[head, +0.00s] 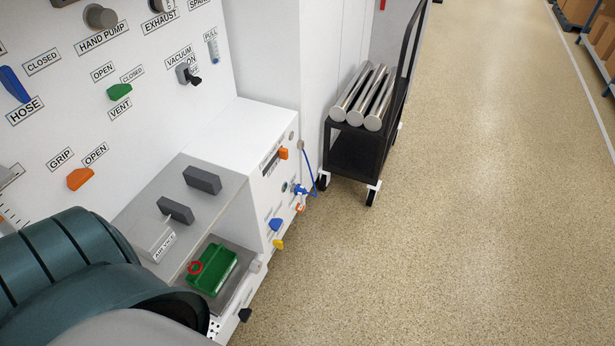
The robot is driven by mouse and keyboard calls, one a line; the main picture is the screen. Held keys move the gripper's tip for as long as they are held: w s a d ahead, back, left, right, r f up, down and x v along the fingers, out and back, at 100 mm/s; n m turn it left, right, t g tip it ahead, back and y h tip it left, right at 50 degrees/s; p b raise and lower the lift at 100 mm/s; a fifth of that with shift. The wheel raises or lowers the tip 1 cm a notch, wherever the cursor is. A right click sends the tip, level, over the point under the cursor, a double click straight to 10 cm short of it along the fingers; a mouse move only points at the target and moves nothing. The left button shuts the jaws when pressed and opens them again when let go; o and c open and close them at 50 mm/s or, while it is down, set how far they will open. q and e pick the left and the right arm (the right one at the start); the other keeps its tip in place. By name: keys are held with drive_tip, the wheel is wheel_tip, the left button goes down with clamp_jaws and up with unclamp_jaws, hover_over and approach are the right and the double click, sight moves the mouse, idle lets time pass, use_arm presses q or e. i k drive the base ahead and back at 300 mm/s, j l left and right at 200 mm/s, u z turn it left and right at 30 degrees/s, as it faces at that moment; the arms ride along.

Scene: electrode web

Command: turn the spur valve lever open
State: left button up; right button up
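No lever in the head view carries a readable label "spur", so I cannot tell which one is the spur valve lever. On the white panel are a blue lever (14,84) by HOSE and CLOSED, a green lever (120,91) by VENT, an orange lever (80,178) by GRIP and OPEN, and a dark vacuum switch (188,75). On the low white box are an orange knob (283,153), a blue lever (276,225), a yellow lever (278,244) and a blue fitting (300,190) with a hose. Neither gripper shows; a teal arm part of mine fills the lower left.
A grey shelf (195,163) with two dark blocks juts from the panel. A black cart (350,155) carrying metal cylinders stands behind the box. The speckled floor (450,230) to the right is clear.

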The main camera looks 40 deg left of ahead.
sight(275, 224)
drive_tip(key=i+u, duration=0.1)
drive_tip(key=i, duration=0.5)
drive_tip(key=i+l+u, duration=0.1)
drive_tip(key=i, duration=0.5)
drive_tip(key=i+l+u, duration=0.1)
drive_tip(key=i+u, duration=0.2)
drive_tip(key=u, duration=0.15)
drive_tip(key=i+l+u, duration=0.15)
drive_tip(key=u, duration=0.25)
drive_tip(key=i+l+u, duration=0.3)
drive_tip(key=u, duration=0.15)
drive_tip(key=i+l+u, duration=0.15)
drive_tip(key=l+u, duration=0.15)
drive_tip(key=u, duration=0.2)
drive_tip(key=i+l+u, duration=0.15)
drive_tip(key=l+u, duration=0.55)
drive_tip(key=u, duration=0.25)
drive_tip(key=l+u, duration=0.25)
drive_tip(key=l, duration=0.2)
drive_tip(key=l+u, duration=0.25)
drive_tip(key=l, duration=0.2)
